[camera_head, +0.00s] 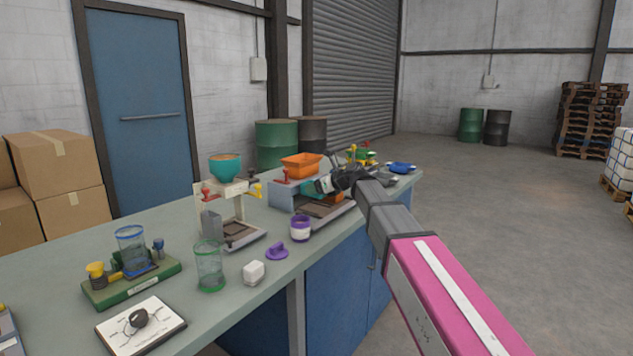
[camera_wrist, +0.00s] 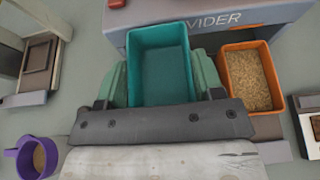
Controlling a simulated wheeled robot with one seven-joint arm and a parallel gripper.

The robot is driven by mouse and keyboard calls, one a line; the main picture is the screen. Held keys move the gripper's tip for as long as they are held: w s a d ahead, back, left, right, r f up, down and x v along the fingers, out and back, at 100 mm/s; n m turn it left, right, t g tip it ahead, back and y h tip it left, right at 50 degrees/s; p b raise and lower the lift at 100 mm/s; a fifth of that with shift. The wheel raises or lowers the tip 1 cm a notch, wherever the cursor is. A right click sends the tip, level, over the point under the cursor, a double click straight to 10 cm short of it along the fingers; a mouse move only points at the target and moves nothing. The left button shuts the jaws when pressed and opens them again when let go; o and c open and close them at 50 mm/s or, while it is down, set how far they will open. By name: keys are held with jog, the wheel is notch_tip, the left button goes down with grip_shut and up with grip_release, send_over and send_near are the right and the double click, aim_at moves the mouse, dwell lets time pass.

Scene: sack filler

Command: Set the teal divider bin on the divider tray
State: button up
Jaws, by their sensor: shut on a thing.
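The teal divider bin (camera_wrist: 160,62) is an empty open box between the two green fingers of my gripper (camera_wrist: 160,88) in the wrist view. My gripper is shut on it; the gripper's dark body hides the bin's near end. The bin is in front of the grey divider (camera_wrist: 225,28), lettered "VIDER" where visible. The dark divider tray (camera_head: 328,213) shows in front. I cannot tell whether the bin touches the tray.
An orange bin of grain (camera_wrist: 248,78) stands close to the right of the teal bin. An orange hopper (camera_head: 301,165) tops the divider. A cream filler with a teal bowl (camera_head: 225,167) stands left. A purple cup (camera_head: 300,229) is near the bench's front edge.

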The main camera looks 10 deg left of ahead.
aim_at(317, 209)
jog(key=shift+f, duration=1.9)
jog(key=shift+f, duration=0.7)
dwell(0.7)
jog(key=o, duration=1.2)
jog(key=shift+c, duration=0.2)
jog(key=shift+r, duration=4)
